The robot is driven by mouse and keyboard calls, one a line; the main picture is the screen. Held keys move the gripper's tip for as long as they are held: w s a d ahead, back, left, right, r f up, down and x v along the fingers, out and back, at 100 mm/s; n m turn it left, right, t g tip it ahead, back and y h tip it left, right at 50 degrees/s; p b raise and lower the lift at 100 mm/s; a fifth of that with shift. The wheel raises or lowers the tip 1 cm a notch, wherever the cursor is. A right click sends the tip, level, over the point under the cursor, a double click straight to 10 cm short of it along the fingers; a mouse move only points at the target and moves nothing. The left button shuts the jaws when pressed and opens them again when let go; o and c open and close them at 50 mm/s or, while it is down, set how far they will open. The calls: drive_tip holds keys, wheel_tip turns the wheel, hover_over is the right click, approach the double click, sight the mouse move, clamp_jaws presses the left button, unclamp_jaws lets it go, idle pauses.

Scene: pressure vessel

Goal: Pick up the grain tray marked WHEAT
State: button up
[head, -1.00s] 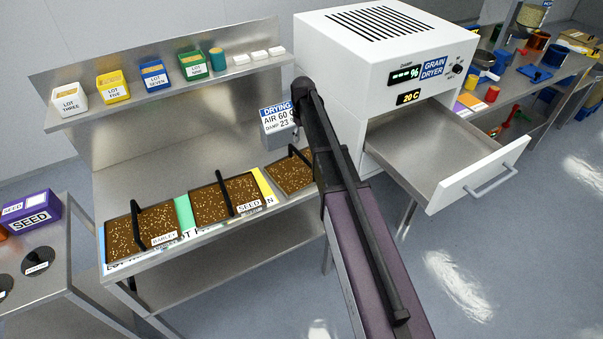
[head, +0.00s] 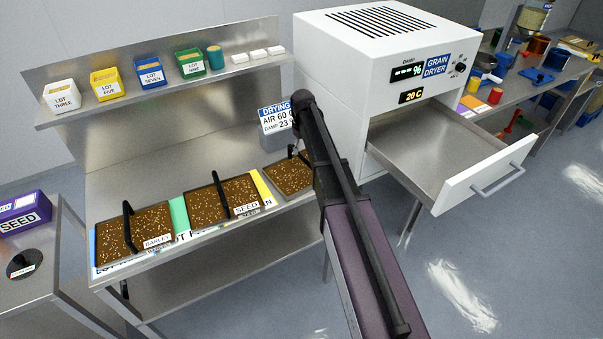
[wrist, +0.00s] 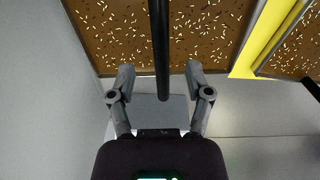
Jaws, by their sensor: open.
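Three brown grain trays lie in a row on the steel bench. The left tray (head: 135,232) reads BARLEY and the middle tray (head: 222,199) reads SEED. The right tray (head: 289,177) is partly behind my arm, and no label shows on it. No WHEAT marking is readable. In the wrist view, a tray (wrist: 110,35) that appears to be the right one fills the top, with a black bar handle (wrist: 160,40). My gripper (wrist: 160,71) is open and empty, its fingers apart on either side of the handle's near end. Contact cannot be told.
A white grain dryer (head: 345,75) with its drawer (head: 487,175) pulled out stands right of my arm. A drying sign (head: 275,118) stands behind the right tray. Coloured lot boxes (head: 150,72) line the shelf above. A yellow strip (wrist: 262,40) separates neighbouring trays.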

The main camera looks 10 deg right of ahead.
sight(302, 156)
drive_tip(key=shift+f, duration=0.1)
drive_tip(key=shift+a+f+b, duration=0.1)
drive_tip(key=shift+f+b, duration=2.4)
drive_tip(key=shift+b, duration=0.1)
clamp_jaws()
